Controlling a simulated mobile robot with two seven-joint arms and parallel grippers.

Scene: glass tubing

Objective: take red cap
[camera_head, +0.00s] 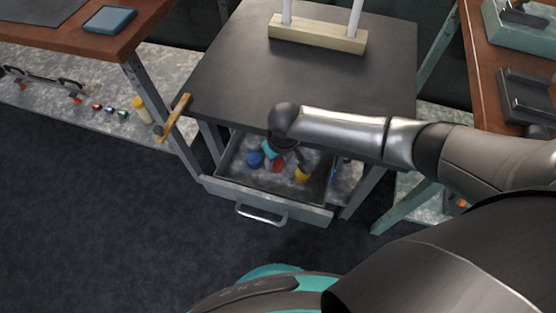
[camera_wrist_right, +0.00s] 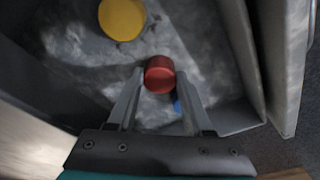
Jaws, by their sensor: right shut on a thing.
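The red cap (camera_head: 277,167) is in the open drawer under the dark table, between a blue cap (camera_head: 254,159) and a yellow cap (camera_head: 302,176). My right gripper (camera_head: 275,158) reaches down into the drawer from above. In the right wrist view, the red cap (camera_wrist_right: 159,75) sits between the two fingertips (camera_wrist_right: 160,82), and they are shut on it. The yellow cap (camera_wrist_right: 122,19) lies apart, beyond the fingers. I cannot tell whether the red cap still touches the drawer floor. My left gripper is not in view.
The drawer (camera_head: 265,197) is pulled out, with its metal handle (camera_head: 262,214) at the front. The table top (camera_head: 230,80) above holds a wooden block (camera_head: 317,36) with upright glass tubes. Brown benches stand left and right. Dark floor is clear at the front left.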

